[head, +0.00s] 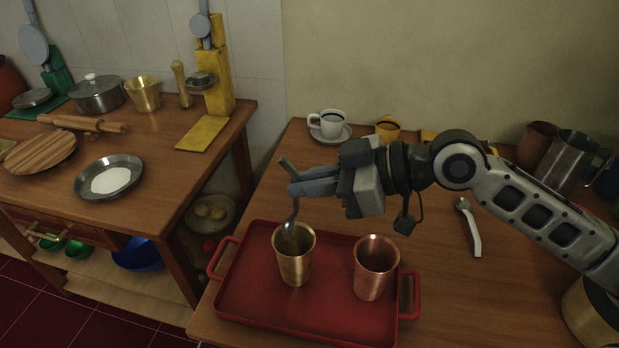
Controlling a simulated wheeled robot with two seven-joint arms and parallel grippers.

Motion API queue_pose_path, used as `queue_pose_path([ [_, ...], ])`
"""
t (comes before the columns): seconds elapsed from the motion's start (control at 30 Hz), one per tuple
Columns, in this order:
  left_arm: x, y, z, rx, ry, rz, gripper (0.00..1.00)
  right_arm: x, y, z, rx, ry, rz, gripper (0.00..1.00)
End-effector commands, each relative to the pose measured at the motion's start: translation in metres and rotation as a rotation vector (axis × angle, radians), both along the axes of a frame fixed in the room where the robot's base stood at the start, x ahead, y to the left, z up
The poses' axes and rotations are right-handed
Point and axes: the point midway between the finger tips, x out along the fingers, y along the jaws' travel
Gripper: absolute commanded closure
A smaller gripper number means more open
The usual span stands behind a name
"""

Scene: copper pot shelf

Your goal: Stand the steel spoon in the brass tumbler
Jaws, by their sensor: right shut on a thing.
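The steel spoon (293,215) hangs from my right gripper (289,177), which is shut on it. The spoon points down, slightly tilted, with its lower end at the mouth of the brass tumbler (295,265). The lower end appears to be just inside the rim; I cannot tell whether it touches the tumbler. The brass tumbler stands upright on the red tray (330,328), left of a copper tumbler (375,270). My left gripper is not in view.
A white cup (328,122) on a saucer and a yellow cup (388,130) stand behind my right gripper. A steel utensil (469,228) lies right of the tray. A steel jug (572,160) stands at the back right. Another table (150,165) is at left.

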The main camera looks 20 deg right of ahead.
Motion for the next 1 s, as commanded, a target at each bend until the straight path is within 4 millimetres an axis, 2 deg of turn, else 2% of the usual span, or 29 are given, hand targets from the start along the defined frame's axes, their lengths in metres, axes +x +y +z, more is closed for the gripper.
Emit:
queue_pose_path([
  [0.6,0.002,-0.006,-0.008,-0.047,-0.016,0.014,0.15,0.000,0.000,-0.031,0.000,-0.001,0.000,1.00],
  [1.0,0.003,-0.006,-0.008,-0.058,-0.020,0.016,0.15,0.000,0.000,-0.038,-0.001,-0.001,0.000,1.00],
])
